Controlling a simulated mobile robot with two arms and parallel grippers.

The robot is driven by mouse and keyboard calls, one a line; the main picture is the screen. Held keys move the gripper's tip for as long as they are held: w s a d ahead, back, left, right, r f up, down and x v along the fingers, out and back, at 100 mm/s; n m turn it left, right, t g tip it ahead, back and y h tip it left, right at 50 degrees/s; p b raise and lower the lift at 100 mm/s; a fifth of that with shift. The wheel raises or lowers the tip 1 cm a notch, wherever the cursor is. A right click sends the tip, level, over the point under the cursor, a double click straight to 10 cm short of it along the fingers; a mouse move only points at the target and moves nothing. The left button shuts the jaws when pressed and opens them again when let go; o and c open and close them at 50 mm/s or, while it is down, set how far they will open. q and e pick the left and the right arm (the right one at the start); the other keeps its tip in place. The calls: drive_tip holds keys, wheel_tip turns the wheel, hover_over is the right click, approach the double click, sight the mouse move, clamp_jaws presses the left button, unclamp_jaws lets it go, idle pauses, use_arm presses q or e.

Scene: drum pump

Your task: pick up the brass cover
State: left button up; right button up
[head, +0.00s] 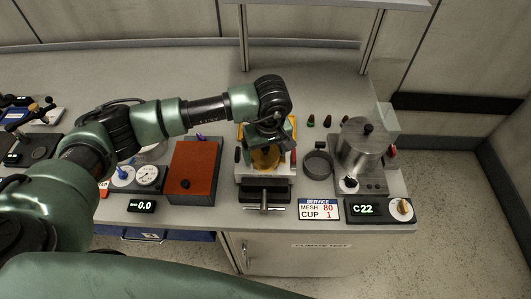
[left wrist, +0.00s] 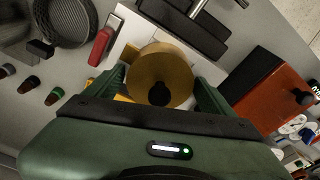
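The brass cover (head: 265,158) is a round golden piece on the pump fixture (head: 250,182) in the middle of the bench. In the wrist view the left gripper's fingers (left wrist: 160,82) stand wide apart, one on each side of the cover. The gaps look very narrow, and contact is hard to judge. My right gripper is not in view.
An orange-red box (head: 190,170) stands left of the fixture. A dark round sieve cup (head: 318,164) and a steel canister (head: 366,146) stand to its right. A red-handled piece (left wrist: 101,46) lies close to the left finger. A T-handle (head: 264,202) sticks out in front.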

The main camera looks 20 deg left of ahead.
use_arm(q)
drive_tip(key=c, duration=1.2)
drive_tip(key=shift+r, duration=0.15)
